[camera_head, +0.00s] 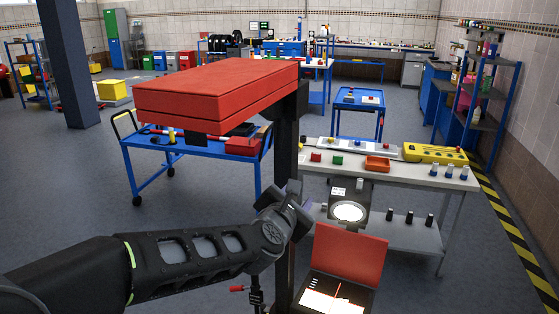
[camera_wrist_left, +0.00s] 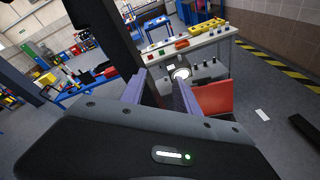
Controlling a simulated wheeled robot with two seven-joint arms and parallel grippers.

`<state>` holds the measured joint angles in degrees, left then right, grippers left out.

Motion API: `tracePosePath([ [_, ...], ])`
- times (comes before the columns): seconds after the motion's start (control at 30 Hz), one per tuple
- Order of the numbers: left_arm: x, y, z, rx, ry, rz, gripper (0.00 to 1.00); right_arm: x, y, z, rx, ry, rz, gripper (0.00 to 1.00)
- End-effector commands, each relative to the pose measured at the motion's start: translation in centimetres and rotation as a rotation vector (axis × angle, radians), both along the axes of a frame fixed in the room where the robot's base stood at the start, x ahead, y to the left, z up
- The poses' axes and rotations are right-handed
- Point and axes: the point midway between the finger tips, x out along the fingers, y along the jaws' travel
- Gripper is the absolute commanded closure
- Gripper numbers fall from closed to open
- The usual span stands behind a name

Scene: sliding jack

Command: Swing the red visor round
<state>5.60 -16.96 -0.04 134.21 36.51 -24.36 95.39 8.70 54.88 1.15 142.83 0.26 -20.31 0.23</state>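A red panel (camera_head: 347,255), most likely the red visor, stands tilted up behind a dark box with a brightly lit face (camera_head: 337,296), to the right of a dark upright post. It also shows in the left wrist view as a red panel (camera_wrist_left: 216,97), right of the fingers. My left gripper (camera_head: 302,207) is by the post, above and left of the panel and apart from it. In the left wrist view its two fingers (camera_wrist_left: 160,77) stand apart with nothing held between them. My right gripper is not in view.
A dark plate with a bright round lamp (camera_head: 348,211) stands just beyond the left gripper. A large red slab (camera_head: 215,88) tops the dark post (camera_head: 285,150). A white worktable (camera_head: 400,177) and a blue cart (camera_head: 190,148) stand behind.

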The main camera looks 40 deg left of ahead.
Motion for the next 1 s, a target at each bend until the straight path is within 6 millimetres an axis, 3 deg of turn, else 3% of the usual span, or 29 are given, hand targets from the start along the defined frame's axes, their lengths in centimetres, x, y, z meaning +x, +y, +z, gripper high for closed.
tracePosePath([
  [0.03, -1.3, 1.1, 4.1, -0.1, -0.112, 0.051, 0.62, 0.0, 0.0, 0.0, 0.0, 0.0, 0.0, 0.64],
  [0.1, -2.8, 2.1, 7.8, -0.224, -0.225, 0.099, 0.62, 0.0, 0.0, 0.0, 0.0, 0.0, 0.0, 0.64],
  [0.23, -4.8, 3.1, 11.6, -0.363, -0.348, 0.139, 0.62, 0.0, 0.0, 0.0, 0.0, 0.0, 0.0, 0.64],
  [0.37, -5.4, 3.4, 12.6, -0.405, -0.385, 0.149, 0.62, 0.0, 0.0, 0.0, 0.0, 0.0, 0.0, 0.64],
  [0.67, -5.3, 3.5, 12.6, -0.404, -0.383, 0.149, 0.62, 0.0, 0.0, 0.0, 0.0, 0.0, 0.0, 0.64],
  [0.87, -4.0, 3.9, 12.5, -0.404, -0.379, 0.149, 0.62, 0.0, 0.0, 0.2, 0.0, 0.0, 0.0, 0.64],
  [1.0, -2.1, 4.7, 12.6, -0.403, -0.378, 0.149, 0.62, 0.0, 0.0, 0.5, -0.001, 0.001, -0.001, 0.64],
])
